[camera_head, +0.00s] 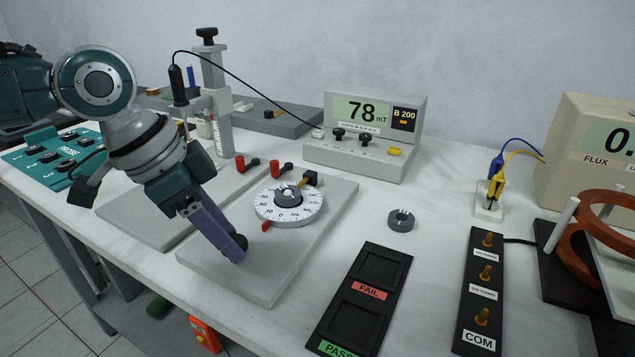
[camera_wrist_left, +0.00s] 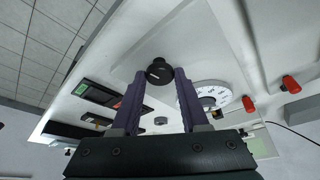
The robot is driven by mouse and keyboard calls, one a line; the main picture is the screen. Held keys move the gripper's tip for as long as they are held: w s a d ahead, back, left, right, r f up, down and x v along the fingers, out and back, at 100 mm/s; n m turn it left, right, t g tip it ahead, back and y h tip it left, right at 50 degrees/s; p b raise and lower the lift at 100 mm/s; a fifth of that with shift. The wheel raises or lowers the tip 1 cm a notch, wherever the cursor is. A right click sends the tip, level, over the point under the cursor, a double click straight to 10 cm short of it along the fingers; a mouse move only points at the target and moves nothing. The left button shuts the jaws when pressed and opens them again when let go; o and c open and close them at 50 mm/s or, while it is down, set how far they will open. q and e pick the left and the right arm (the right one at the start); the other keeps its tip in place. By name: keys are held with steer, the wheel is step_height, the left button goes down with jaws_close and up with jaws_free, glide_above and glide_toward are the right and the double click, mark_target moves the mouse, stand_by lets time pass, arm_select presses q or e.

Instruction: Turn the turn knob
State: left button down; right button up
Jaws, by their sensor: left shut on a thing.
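The turn knob (camera_head: 242,242) is a small black round knob near the front of a grey plate (camera_head: 275,282). In the left wrist view the knob (camera_wrist_left: 159,72) sits between two purple fingers. My left gripper (camera_head: 236,250) reaches down to it from the upper left and is shut on it; the fingers hide part of the knob in the head view. A white round dial (camera_head: 289,204) with a black centre and a red pointer lies behind the knob on the same plate. My right gripper is not in view.
A meter (camera_head: 372,121) reading 78 mT stands at the back. A black tray (camera_head: 362,300) marked FAIL and PASS and a small dark ring (camera_head: 401,220) lie to the right. A black terminal strip (camera_head: 480,290) is farther right. White table is bare between them.

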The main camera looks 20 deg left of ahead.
arm_select(q)
steer(key=shift+c, duration=2.1)
jaws_free()
steer(key=p+v, duration=0.2)
steer(key=v, duration=0.8)
steer(key=shift+s+f, duration=0.1)
steer(key=s+d+r+p, duration=0.3)
steer(key=s+d+p, duration=0.7)
steer(key=d, duration=0.4)
steer(key=s+a+r+n+y+p, duration=0.3)
steer(key=s+a+r+n+p, duration=0.2)
steer(key=s+r+n+p, duration=0.25)
step_height(320, 180, up, 36)
steer(key=m+p, duration=0.1)
steer(key=p, duration=3.5)
steer(key=shift+d+p, duration=0.2)
steer(key=shift+p, duration=0.2)
